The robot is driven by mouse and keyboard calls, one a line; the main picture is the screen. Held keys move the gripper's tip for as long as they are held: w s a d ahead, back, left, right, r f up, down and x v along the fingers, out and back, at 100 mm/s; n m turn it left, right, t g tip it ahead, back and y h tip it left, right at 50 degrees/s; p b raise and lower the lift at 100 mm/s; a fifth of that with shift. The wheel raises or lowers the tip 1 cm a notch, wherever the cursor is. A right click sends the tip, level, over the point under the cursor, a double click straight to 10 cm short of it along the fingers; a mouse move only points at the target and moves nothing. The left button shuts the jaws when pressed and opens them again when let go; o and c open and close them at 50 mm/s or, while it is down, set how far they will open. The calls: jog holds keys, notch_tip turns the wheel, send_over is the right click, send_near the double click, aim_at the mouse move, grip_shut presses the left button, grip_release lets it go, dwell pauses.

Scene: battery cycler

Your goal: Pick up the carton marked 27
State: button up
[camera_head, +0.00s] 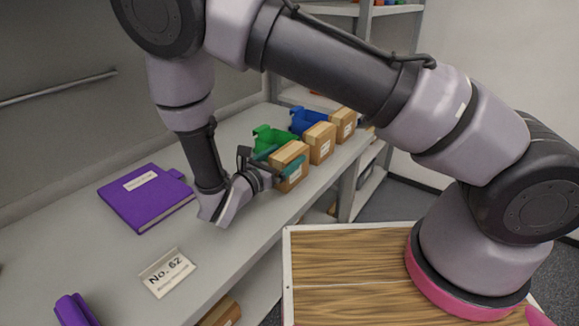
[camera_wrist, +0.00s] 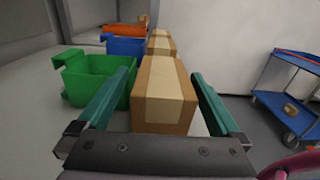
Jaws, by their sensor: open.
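Three brown cartons stand in a row along the front edge of the grey shelf in the head view: the nearest carton (camera_head: 289,166), a middle carton (camera_head: 320,142) and a far carton (camera_head: 344,124). Each has a small white label, too small to read, so I cannot tell which is marked 27. My gripper (camera_head: 280,165) is open around the nearest carton. In the wrist view, the teal fingers of my gripper (camera_wrist: 163,105) lie on either side of this carton (camera_wrist: 164,95), with a gap at each side. The other cartons (camera_wrist: 160,44) stand behind it.
A green bin (camera_wrist: 97,78) stands close to the left finger, with a blue bin (camera_wrist: 125,47) beyond. A blue trolley (camera_wrist: 287,105) stands at the right.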

aim_at(294, 147)
jog(key=x, duration=0.4)
jog(key=shift+s+d+r, duration=0.1)
jog(key=shift+s+d, duration=0.05)
jog(key=shift+d, duration=0.05)
jog(key=c, duration=1.5)
jog(key=shift+r, duration=0.15)
